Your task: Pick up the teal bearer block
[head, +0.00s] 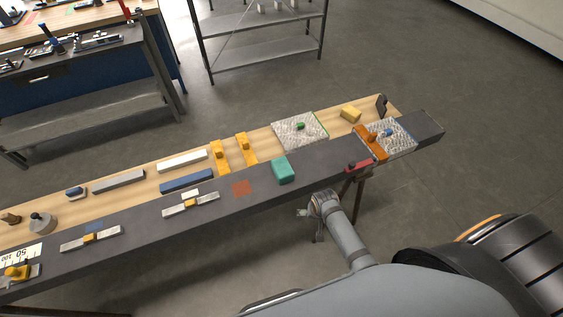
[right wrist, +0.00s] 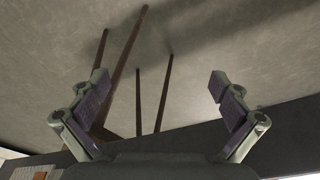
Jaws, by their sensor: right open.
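The teal bearer block (head: 284,171) sits on the dark grey front strip of the long bench, near its front edge, in the head view. The block does not show in the right wrist view. My left gripper is not in view.
Yellow blocks (head: 220,156), a blue bar (head: 186,180) and a white bar (head: 182,160) lie left of the block. Textured white trays (head: 291,138) are behind and to the right. A red-handled item (head: 358,167) is at the bench edge. Bench legs (right wrist: 128,62) show beyond my right gripper.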

